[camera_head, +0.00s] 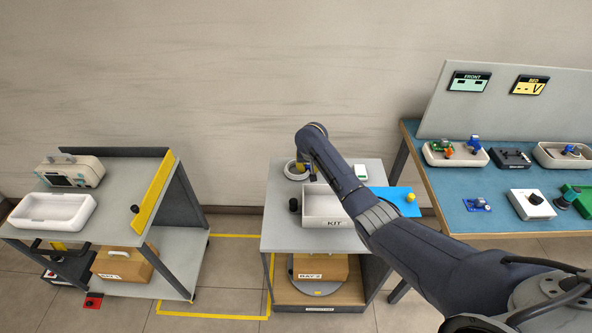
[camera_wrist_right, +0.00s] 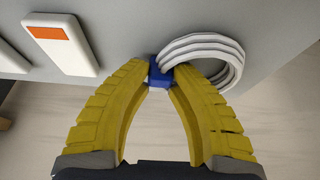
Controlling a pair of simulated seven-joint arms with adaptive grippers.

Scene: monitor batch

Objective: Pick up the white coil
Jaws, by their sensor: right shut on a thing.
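The white coil (camera_wrist_right: 203,42) is a ring of several loops with a blue block (camera_wrist_right: 158,74) at its left side in the right wrist view. My right gripper (camera_wrist_right: 161,76) has its yellow fingertips shut on this blue block, with the loops to the right of and behind the fingers. In the head view the coil (camera_head: 288,171) is small, at the back left of the middle cart, and my right arm's wrist partly hides it. Whether the coil touches the grey surface cannot be told. My left gripper is not in view.
The middle cart (camera_head: 282,235) holds a white KIT tray (camera_head: 327,222), a dark knob-like part (camera_head: 294,205), a small white box (camera_head: 360,171) and a blue sheet (camera_head: 397,200). A blue-topped bench (camera_head: 470,221) stands right. Another cart (camera_head: 110,230) stands left, with floor between.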

